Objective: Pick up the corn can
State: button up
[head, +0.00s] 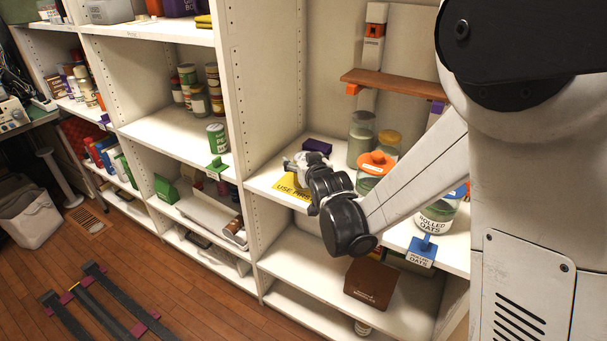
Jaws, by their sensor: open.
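I cannot make out a can marked corn. A green-labelled can (217,138), its text partly readable as "PE", stands at the front of the middle bay's shelf. Stacked cans (187,82) and another stack with yellowish bands (213,84) stand behind it; their labels are too small to read. My gripper (294,164) is at the right bay's shelf, above a yellow "USE FIRST" label (290,189). It is open, though its fingers are small and partly hidden by my wrist. No can shows between the fingers. The stacks are to its upper left, beyond the upright divider (243,90).
Glass jars (360,138), one orange-lidded jar (376,163) and a rolled oats jar (437,213) stand right of my gripper. A brown box (371,283) sits below.

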jog(key=c, duration=1.5)
jog(key=shift+c, duration=0.3)
jog(key=shift+r, duration=0.15)
